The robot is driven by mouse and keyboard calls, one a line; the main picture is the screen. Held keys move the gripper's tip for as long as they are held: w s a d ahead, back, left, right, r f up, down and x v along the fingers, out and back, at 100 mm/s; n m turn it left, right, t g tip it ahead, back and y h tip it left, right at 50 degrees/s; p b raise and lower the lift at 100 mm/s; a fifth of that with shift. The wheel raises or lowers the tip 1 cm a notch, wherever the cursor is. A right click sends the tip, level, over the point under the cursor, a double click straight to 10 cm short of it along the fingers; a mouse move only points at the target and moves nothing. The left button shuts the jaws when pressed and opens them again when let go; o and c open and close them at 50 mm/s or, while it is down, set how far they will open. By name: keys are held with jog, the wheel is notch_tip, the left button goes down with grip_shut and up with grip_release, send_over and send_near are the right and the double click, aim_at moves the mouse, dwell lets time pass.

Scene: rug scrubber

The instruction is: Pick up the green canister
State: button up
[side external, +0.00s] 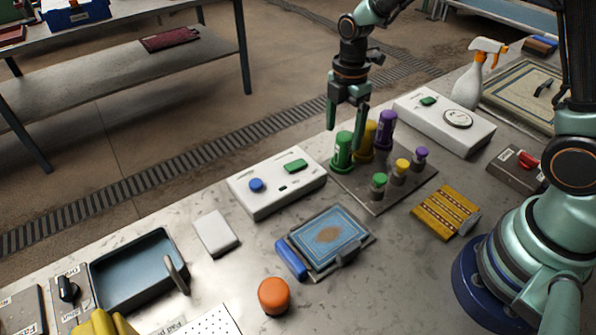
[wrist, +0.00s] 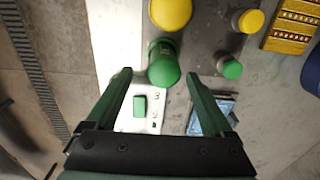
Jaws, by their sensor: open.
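The green canister (side external: 343,151) stands upright on a grey plate (side external: 378,202) in the side external view, at the left end of a row with a yellow canister (side external: 364,141) and a purple canister (side external: 385,130). In the wrist view the green canister (wrist: 163,64) is just beyond the fingertips, between their lines. My gripper (side external: 347,119) is above the canisters, pointing down, with its fingers apart. In the wrist view my gripper (wrist: 154,75) is open and empty. The side view does not clearly show the gap between the fingers and the canister.
Small green (side external: 379,185), yellow (side external: 401,170) and purple-capped (side external: 420,158) pieces stand in front on the plate. White control boxes lie left (side external: 277,182) and behind right (side external: 444,123). A blue-framed rug tray (side external: 329,238) and an orange knob (side external: 273,296) are nearer the camera.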

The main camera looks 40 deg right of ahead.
aim_at(344, 148)
jog(key=shift+s+d+f, duration=0.1)
jog(key=shift+s+f, duration=0.05)
jog(key=shift+f, duration=1.3)
jog(key=shift+s+d+f, duration=0.1)
jog(key=shift+f, duration=1.3)
grip_shut()
jog(key=shift+r, duration=0.1)
notch_tip(344, 148, up, 20)
